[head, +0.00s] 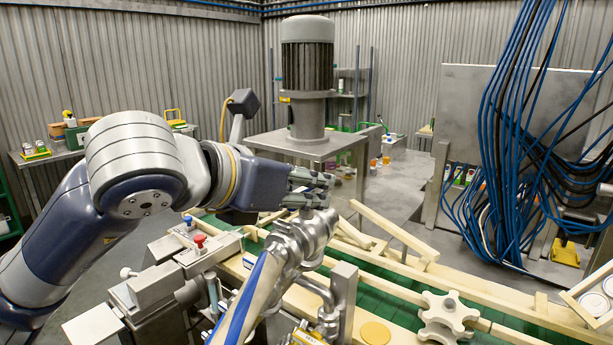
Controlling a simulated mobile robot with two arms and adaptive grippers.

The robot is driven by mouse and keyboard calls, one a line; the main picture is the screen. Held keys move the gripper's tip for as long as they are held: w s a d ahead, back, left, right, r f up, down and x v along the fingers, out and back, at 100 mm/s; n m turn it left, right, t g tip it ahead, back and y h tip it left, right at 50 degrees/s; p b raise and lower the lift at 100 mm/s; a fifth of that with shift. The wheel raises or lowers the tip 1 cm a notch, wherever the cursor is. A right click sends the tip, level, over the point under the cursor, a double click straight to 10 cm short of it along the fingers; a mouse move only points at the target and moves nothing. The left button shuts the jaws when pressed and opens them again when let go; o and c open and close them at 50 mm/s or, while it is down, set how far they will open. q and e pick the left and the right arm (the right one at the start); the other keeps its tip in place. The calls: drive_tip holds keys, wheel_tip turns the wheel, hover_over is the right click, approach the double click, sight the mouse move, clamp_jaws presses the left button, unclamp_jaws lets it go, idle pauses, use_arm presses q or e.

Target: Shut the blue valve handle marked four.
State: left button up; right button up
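My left gripper (312,188) reaches in from the left and points right, just above a silver pipe and valve assembly (300,238). Its dark fingers overlap in this view, so I cannot tell how far apart they are or whether they touch the metal. A long cream bar with a blue stripe (246,298) slants from the assembly down to the bottom edge. A small blue knob (187,219) stands on the machine to the left. No number four is legible, so I cannot tell which blue part carries it. My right gripper is out of view.
A red knob (200,240) sits on a metal block by the assembly. A pale star-shaped handwheel (447,315) and cream rails (430,275) lie to the right over a green conveyor (385,308). A motor (307,75) stands behind; blue cables (510,130) hang at right.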

use_arm(q)
drive_tip(key=shift+w+d+f, duration=0.15)
drive_tip(key=shift+w+d, duration=0.05)
clamp_jaws()
